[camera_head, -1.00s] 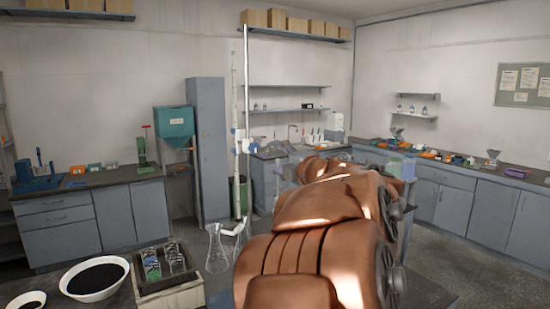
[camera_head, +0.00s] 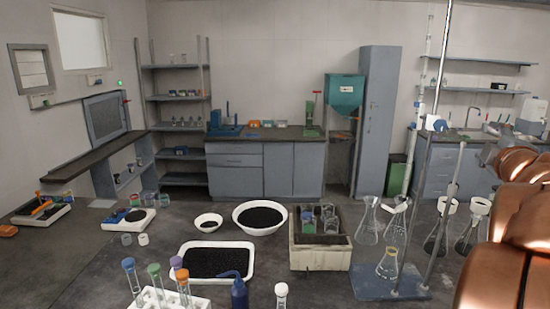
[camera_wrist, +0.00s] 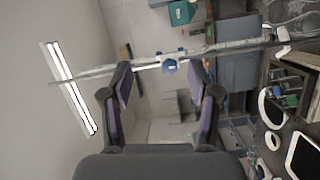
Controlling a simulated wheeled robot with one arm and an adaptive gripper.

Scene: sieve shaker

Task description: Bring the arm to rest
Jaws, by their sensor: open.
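My copper-coloured arm (camera_head: 515,230) fills the right edge of the head view and runs out of the picture, so my gripper is hidden there. In the wrist view my gripper (camera_wrist: 161,85) has its two dark fingers spread wide with nothing held between them. A pale stand rod (camera_wrist: 110,70) with a blue clamp (camera_wrist: 170,66) crosses the wrist view at the fingertips. I cannot tell how far it is from them.
Several glass flasks (camera_head: 368,225) stand by the stand, close to my arm. The bench also holds a crate of jars (camera_head: 320,258), a white tray of dark grains (camera_head: 246,268), a dark-filled bowl (camera_head: 238,224) and a tube rack (camera_head: 160,300). Cabinets (camera_head: 235,168) line the back wall.

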